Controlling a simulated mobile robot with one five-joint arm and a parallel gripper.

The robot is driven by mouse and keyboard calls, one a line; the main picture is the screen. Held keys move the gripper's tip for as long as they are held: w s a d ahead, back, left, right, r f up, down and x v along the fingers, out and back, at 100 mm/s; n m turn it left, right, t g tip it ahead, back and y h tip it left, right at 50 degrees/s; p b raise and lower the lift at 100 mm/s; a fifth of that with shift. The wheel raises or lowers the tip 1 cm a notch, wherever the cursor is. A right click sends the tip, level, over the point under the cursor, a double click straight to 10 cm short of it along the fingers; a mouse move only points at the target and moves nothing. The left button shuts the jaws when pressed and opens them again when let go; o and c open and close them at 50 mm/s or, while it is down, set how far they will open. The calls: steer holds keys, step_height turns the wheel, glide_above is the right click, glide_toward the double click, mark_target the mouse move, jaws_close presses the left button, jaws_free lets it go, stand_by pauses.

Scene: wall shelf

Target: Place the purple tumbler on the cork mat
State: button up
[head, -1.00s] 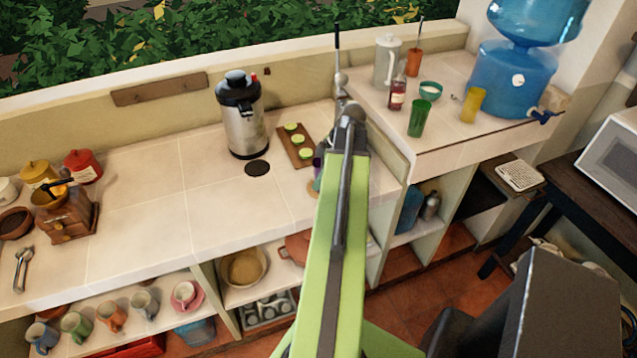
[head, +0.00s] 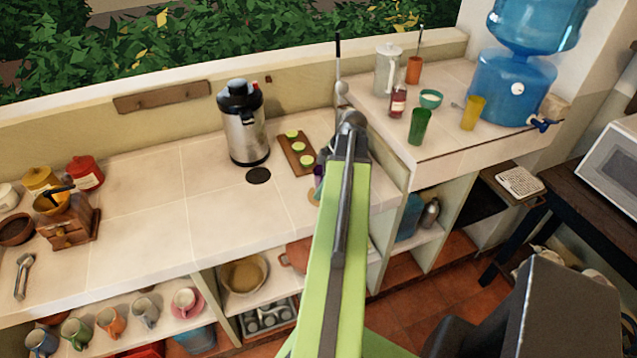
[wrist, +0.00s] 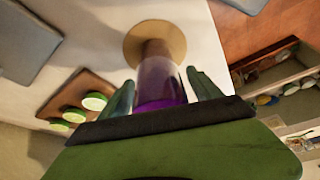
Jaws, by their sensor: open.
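The purple tumbler (wrist: 163,88) is see-through and sits between the fingers of my gripper (wrist: 161,77) in the wrist view. The fingers are open, one on each side of it. The tumbler's far end overlaps the round tan cork mat (wrist: 137,30); it looks to be at the mat, but I cannot tell whether it touches. In the head view, only slivers of the tumbler (head: 318,172) and the cork mat (head: 313,194) show left of my arm, which hides the rest and my fingers.
A board with green slices (head: 297,153) lies close behind the mat. A steel dispenser (head: 243,125) and a dark round disc (head: 258,176) are to the left. A raised counter with a green cup (head: 419,127) is right. The white counter between disc and grinder (head: 70,220) is clear.

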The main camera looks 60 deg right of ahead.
steer(key=p+v, duration=1)
steer(key=v, duration=0.1)
steer(key=shift+r, duration=0.3)
steer(key=w+a+f+m+g, duration=0.1)
steer(key=w+a+m+g, duration=0.15)
steer(key=w+a, duration=1.65)
steer(key=w+a+m+h, duration=0.1)
steer(key=w+a+m, duration=0.1)
steer(key=a, duration=1.4)
steer(key=w+a+m+g+h, duration=0.1)
steer(key=w+a, duration=0.2)
steer(key=a, duration=1.4)
steer(key=shift+w+f+m, duration=0.3)
steer(key=shift+f+m, duration=0.05)
steer(key=shift+f, duration=0.1)
steer(key=shift+g, duration=0.25)
